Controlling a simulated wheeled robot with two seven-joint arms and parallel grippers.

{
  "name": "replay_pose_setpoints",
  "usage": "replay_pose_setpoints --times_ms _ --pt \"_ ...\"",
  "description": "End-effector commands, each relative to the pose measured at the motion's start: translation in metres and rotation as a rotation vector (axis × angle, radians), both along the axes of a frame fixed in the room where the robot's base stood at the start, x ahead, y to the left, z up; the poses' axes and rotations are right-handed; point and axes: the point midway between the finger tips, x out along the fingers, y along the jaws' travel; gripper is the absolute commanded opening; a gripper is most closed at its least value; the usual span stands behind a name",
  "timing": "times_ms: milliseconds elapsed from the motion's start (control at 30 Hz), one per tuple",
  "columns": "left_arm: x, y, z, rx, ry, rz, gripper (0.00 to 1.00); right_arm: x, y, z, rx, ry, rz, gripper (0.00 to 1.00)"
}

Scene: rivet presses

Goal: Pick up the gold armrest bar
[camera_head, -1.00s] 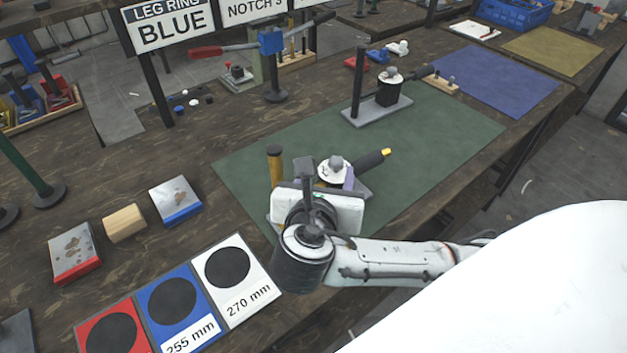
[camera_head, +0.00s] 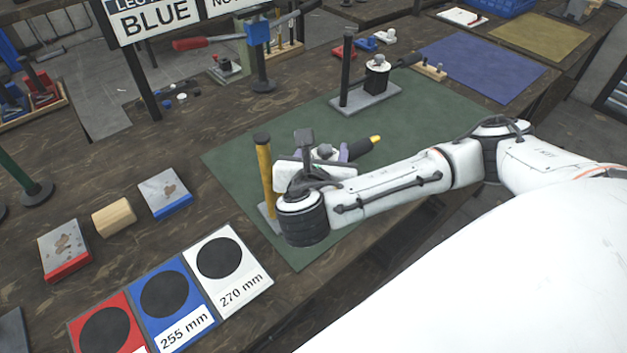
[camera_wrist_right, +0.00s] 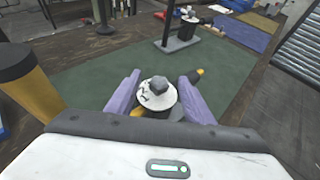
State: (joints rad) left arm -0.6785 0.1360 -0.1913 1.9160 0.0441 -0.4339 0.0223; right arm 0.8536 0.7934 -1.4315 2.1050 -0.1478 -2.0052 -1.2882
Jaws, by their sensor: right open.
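The gold armrest bar appears as a dark sleeved bar with a gold tip (camera_head: 375,139). My left gripper is not in view.
A gold post with a black cap (camera_head: 264,170) stands close left of my right wrist. Another press with a black post (camera_head: 347,70) stands farther back on the green mat (camera_head: 235,150). Blocks and red, blue and white cards (camera_head: 240,285) lie left. The mat's right part is clear.

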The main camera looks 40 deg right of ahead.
Motion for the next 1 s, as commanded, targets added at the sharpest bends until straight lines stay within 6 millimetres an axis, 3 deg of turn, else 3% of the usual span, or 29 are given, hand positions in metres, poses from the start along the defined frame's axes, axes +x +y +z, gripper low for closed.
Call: replay_pose_setpoints --times_ms 33,100,300,533,833,1000 --pt "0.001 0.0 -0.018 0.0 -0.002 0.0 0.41 0.004 -0.004 -0.012 0.0 -0.003 0.0 0.48" --pt "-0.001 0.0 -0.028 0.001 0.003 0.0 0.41 0.007 -0.008 -0.014 0.001 -0.002 -0.001 0.48" --pt "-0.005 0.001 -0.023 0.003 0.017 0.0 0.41 0.019 -0.02 -0.015 0.002 0.001 0.001 0.48" --pt "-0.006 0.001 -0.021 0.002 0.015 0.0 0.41 0.02 -0.02 -0.016 0.002 0.001 0.002 0.48" --pt "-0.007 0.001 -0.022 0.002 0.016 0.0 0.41 0.02 -0.02 -0.016 0.001 0.002 0.002 0.0" --pt "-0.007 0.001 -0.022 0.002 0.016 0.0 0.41 0.02 -0.02 -0.016 0.001 0.002 0.002 0.0"
